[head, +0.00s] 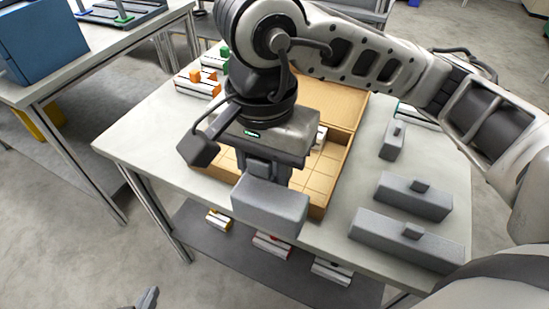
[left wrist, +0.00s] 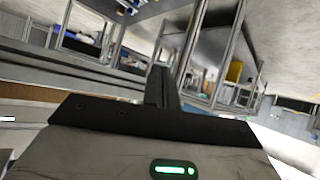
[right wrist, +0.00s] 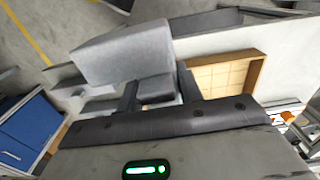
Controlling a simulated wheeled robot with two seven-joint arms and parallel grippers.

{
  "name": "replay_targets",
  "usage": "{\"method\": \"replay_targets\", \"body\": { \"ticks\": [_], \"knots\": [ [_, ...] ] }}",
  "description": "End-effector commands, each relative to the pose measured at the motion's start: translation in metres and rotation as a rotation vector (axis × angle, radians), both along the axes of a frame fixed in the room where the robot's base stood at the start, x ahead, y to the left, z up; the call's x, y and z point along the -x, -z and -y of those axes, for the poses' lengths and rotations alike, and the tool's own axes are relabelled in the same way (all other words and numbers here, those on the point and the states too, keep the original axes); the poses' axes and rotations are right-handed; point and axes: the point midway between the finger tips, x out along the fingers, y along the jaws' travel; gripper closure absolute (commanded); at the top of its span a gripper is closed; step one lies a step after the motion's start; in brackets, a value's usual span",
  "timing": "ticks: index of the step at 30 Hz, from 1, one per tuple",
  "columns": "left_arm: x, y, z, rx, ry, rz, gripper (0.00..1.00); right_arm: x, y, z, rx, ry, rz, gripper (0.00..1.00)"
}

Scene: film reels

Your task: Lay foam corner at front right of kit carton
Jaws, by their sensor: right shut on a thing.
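My right gripper (head: 272,172) is shut on the foam corner (head: 270,207), a grey block, and holds it above the front part of the kit carton (head: 338,176). In the right wrist view the foam corner (right wrist: 122,52) hangs by its small tab between the fingers (right wrist: 160,92), slightly tilted in the picture. The carton (right wrist: 256,75) shows there beside it, with a gridded floor. In the head view my right arm hides much of the carton. My left gripper (left wrist: 162,87) has its fingers together and empty; one tip (head: 148,298) shows at the lower edge of the head view.
Grey foam pieces with tabs, one small (head: 391,146), one medium (head: 413,200) and one long (head: 405,240), lie on the table (head: 140,145) right of the carton. Reel boxes with orange tabs (head: 198,82) stand at the back left. A lower shelf (head: 285,270) holds several boxes.

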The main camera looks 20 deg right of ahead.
Motion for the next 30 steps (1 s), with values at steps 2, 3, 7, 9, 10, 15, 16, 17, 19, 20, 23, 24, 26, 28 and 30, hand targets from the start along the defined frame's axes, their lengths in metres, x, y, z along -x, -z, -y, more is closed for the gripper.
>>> {"method": "replay_targets", "body": {
  "ticks": [2,3,7,9,10,15,16,17,19,20,23,24,26,28,30],
  "knots": [
    [0.0,-0.001,0.0,0.002,-0.001,-0.001,1.0,-0.003,0.002,0.004,0.001,0.026,0.0,0.9],
    [0.0,-0.001,0.0,0.001,-0.001,-0.001,1.0,-0.007,0.004,0.009,0.003,0.031,-0.002,0.9],
    [0.0,-0.005,-0.001,-0.004,-0.001,-0.001,1.0,-0.028,0.017,0.03,0.004,0.038,-0.004,0.9],
    [0.001,-0.006,-0.001,-0.008,-0.001,-0.003,1.0,-0.04,0.024,0.043,0.004,0.038,-0.004,0.9],
    [0.001,-0.006,-0.001,-0.01,-0.001,-0.004,1.0,-0.045,0.028,0.048,0.004,0.037,-0.003,0.9],
    [0.002,-0.005,-0.002,-0.017,0.0,-0.01,1.0,-0.07,0.055,0.072,0.003,0.032,-0.006,0.9],
    [0.002,-0.005,-0.002,-0.017,0.0,-0.011,1.0,-0.073,0.061,0.076,0.004,0.031,-0.004,0.9],
    [0.003,-0.004,-0.002,-0.019,0.0,-0.014,1.0,-0.077,0.065,0.079,0.002,0.03,-0.004,0.9],
    [0.004,-0.002,-0.003,-0.021,0.001,-0.018,1.0,-0.083,0.076,0.084,0.002,0.029,-0.002,0.9],
    [0.004,-0.001,-0.003,-0.023,0.001,-0.02,1.0,-0.085,0.079,0.086,0.002,0.028,-0.002,0.9],
    [0.004,-0.001,-0.003,-0.025,0.003,-0.021,1.0,-0.09,0.087,0.09,0.0,0.026,0.0,0.9],
    [0.004,-0.001,-0.003,-0.026,0.003,-0.02,1.0,-0.091,0.088,0.091,0.0,0.025,0.0,0.9],
    [0.003,-0.001,-0.003,-0.026,0.003,-0.019,1.0,-0.092,0.091,0.092,0.001,0.025,-0.001,0.9],
    [0.003,-0.002,-0.003,-0.027,0.004,-0.018,1.0,-0.095,0.095,0.095,0.001,0.027,-0.001,0.9],
    [0.002,-0.004,-0.003,-0.028,0.005,-0.016,1.0,-0.097,0.102,0.098,0.002,0.026,-0.002,0.9]
  ]
}}
